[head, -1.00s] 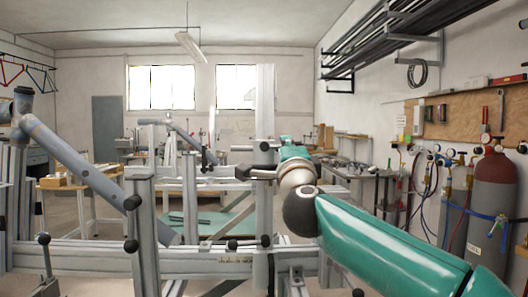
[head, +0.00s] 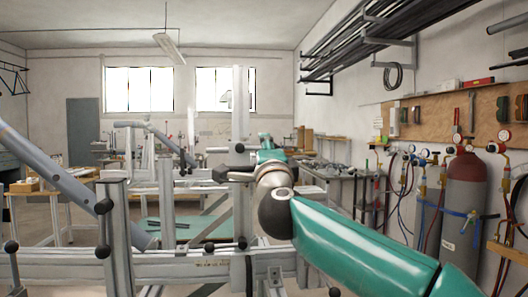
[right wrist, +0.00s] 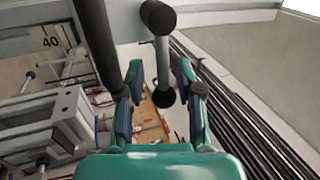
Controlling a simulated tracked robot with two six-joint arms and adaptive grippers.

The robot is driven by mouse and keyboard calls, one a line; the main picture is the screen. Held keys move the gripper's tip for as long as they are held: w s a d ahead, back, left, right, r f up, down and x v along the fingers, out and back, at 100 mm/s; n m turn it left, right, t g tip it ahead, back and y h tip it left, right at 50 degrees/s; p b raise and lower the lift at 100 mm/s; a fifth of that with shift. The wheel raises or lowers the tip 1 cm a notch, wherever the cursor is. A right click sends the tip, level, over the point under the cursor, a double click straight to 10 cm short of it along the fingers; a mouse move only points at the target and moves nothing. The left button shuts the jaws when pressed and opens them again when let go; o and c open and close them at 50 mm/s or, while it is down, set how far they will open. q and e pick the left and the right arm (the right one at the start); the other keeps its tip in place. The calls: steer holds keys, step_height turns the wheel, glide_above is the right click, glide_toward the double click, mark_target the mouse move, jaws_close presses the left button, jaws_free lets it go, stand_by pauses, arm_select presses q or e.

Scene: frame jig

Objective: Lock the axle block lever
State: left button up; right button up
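In the right wrist view my right gripper (right wrist: 158,82) has its two fingers spread apart. A lever with a black knob (right wrist: 163,97) shows between or just beyond the fingers; I cannot tell whether they touch it. Its pale rod runs up to a larger black end (right wrist: 158,16). I cannot tell for sure that this is the axle block lever. My left gripper is in neither view.
The jig's metal rail (head: 180,267) crosses the foreground, with upright posts (head: 117,230) and several black-knobbed levers (head: 103,207). A grey frame tube (head: 70,185) slants down at left. A dark bar (right wrist: 97,40) passes close left of my right fingers. Gas cylinders (head: 465,200) stand at right.

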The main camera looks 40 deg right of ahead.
steer(key=shift+a, duration=0.1)
steer(key=v, duration=0.8)
stand_by(0.5)
